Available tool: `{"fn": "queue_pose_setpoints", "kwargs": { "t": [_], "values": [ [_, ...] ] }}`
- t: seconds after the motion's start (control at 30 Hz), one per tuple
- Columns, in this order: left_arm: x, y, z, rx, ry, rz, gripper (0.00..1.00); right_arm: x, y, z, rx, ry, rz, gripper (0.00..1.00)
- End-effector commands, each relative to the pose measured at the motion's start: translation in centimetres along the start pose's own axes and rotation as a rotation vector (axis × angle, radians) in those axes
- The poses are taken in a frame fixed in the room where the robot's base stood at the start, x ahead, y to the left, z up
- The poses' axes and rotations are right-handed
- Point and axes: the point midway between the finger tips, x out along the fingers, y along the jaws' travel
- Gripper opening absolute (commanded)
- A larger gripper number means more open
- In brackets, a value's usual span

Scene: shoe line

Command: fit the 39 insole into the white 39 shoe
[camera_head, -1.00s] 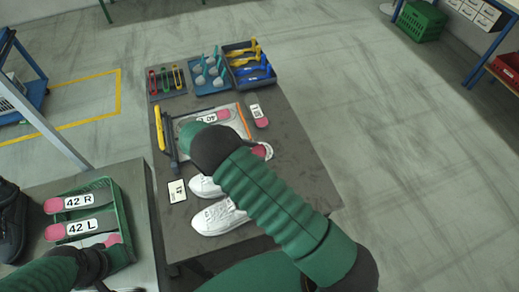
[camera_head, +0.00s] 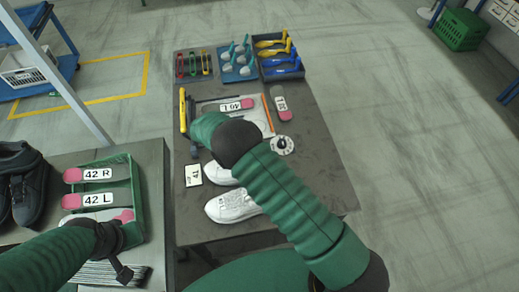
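Two white shoes stand on the dark table, one (camera_head: 232,206) in front and one (camera_head: 218,173) behind, partly covered by my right arm. A grey and pink insole (camera_head: 249,102) lies on the pale sheet, its label upside down and too small to read surely. Another insole (camera_head: 285,115) lies to its right, label also unclear. My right gripper (camera_head: 194,150) is low over the table's left side, beyond the shoes, mostly hidden by its own wrist. My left gripper (camera_head: 122,270) is at the front of the green crate; its finger state is unclear.
The green crate (camera_head: 139,195) holds insoles marked 42 R (camera_head: 74,175) and 42 L (camera_head: 73,201), plus another. Dark shoes (camera_head: 30,185) stand left of it. A number card (camera_head: 194,174), a round dial (camera_head: 283,145) and tool trays (camera_head: 282,68) are on the table. Its right side is clear.

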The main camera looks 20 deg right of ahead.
Motion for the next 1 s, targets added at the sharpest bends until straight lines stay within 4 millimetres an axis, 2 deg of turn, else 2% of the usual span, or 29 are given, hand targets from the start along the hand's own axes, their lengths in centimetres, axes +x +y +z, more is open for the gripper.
{"fn": "queue_pose_setpoints", "kwargs": {
  "t": [0.37, 0.4, 0.57, 1.0],
  "values": [
    [-0.09, 0.0, -0.03, 0.0, 0.0, 0.0, 0.36, 0.26, 0.03, -0.44, -0.001, 0.025, 0.003, 0.14],
    [-0.08, 0.0, -0.03, 0.0, 0.0, 0.0, 0.36, 0.26, 0.03, -0.44, -0.001, 0.025, 0.003, 0.58],
    [-0.08, 0.0, -0.02, 0.0, 0.0, 0.0, 0.36, 0.27, 0.02, -0.39, -0.001, 0.024, 0.002, 0.78],
    [-0.09, 0.0, -0.02, 0.0, 0.0, 0.0, 0.36, 0.28, -0.02, -0.32, 0.0, 0.022, 0.002, 0.78]
  ]
}}
